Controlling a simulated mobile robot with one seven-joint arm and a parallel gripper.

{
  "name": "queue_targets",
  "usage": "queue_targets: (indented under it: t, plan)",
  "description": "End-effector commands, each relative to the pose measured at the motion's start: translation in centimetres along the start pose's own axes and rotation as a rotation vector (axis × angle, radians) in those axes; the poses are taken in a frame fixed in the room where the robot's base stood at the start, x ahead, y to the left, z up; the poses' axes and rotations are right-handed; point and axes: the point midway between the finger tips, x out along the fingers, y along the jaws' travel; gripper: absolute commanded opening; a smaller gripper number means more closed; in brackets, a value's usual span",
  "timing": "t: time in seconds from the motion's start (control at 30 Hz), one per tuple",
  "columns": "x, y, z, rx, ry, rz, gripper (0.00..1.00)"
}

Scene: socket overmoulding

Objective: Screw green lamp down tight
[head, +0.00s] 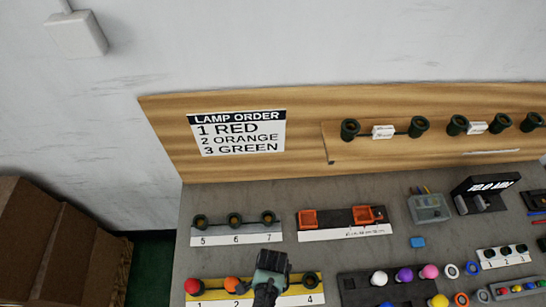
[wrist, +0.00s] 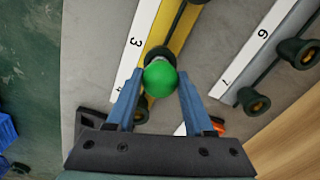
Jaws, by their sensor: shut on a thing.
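The green lamp (wrist: 160,79) is a round bulb between the two blue fingers of my gripper (wrist: 159,88) in the wrist view. My gripper is shut on it. The lamp sits at the dark socket (wrist: 160,53) beside the label 3 on the yellow strip (wrist: 180,32); its base is hidden, so how deep it is seated cannot be told. In the head view my gripper (head: 268,276) covers position 3 and hides the green lamp. A red lamp (head: 192,286) is at position 1 and an orange lamp (head: 231,284) at position 2. The socket at 4 (head: 311,279) is empty.
A grey strip (head: 236,238) with empty sockets 5, 6 and 7 lies behind. To the right stands a dark tray (head: 350,281) with white, purple, pink and yellow balls. An orange-and-black fixture (head: 341,221) lies behind it. A LAMP ORDER sign (head: 238,133) hangs on the backboard.

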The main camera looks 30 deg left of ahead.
Motion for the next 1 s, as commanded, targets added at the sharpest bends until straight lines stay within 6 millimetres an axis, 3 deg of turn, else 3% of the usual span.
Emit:
queue_targets:
  t: [0.2, 0.47, 0.5, 0.67, 1.0]
  plan:
    - [0.06, 0.02, 0.01, 0.210, 0.000, 0.000, 0.10]
    - [0.05, 0.02, 0.01, 0.233, 0.000, 0.000, 0.10]
    - [0.05, 0.02, 0.01, 0.233, 0.000, 0.000, 0.56]
    - [0.05, 0.02, 0.01, 0.232, 0.000, 0.000, 0.85]
    - [0.05, 0.02, 0.01, 0.231, 0.000, 0.000, 0.87]
